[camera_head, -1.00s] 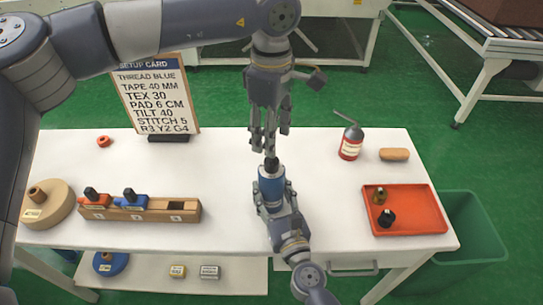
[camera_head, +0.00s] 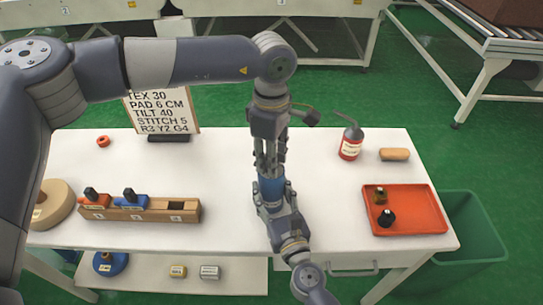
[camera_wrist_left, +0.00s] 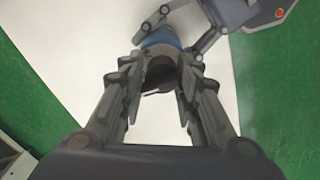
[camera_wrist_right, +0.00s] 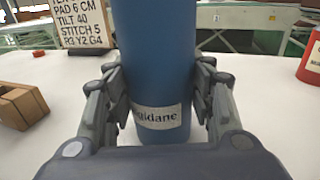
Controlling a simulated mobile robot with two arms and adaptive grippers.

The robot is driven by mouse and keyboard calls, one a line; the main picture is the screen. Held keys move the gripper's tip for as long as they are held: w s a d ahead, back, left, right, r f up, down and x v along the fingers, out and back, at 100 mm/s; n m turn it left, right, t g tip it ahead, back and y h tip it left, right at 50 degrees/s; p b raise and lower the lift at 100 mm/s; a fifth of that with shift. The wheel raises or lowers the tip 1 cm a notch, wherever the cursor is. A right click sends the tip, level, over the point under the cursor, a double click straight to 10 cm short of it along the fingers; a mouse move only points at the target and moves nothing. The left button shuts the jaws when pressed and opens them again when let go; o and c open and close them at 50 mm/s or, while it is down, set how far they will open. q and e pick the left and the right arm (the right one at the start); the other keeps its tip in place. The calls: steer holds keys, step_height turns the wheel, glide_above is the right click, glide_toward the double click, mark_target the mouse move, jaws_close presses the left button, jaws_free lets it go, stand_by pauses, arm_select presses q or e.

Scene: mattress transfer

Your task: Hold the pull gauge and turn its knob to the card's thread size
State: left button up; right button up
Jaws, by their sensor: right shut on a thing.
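The pull gauge (camera_head: 270,189) is a blue cylinder standing upright above the white table. My right gripper (camera_wrist_right: 160,105) is shut on its body, one finger on each side, with part of a label showing. My left gripper (camera_head: 270,165) points straight down over the gauge's top. In the left wrist view its fingers stand apart on both sides of the dark grey knob (camera_wrist_left: 160,66); I cannot tell whether they touch it. No scale on the knob is readable. The setup card (camera_head: 165,110) shows "TEX 30" and lower lines; my left arm hides its top.
A wooden block (camera_head: 185,217) holds red and blue pieces. A round wooden piece (camera_head: 50,205) is at left. At right are an oil can (camera_head: 351,143), a tan block (camera_head: 394,154) and an orange tray (camera_head: 425,221) with two small items. A green bin (camera_head: 475,235) stands beside the table.

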arm_select(q)
steer(key=shift+s+n, duration=0.15)
steer(key=shift+n, duration=0.15)
arm_select(e)
steer(key=shift+d+r, duration=0.1)
arm_select(q)
steer(key=n, duration=0.2)
steer(key=shift+n, duration=0.3)
steer(key=n, duration=0.3)
steer(key=shift+n, duration=0.3)
steer(key=n, duration=0.4)
steer(key=shift+d+n, duration=0.1)
steer(key=shift+n, duration=1.6)
steer(key=o, duration=1)
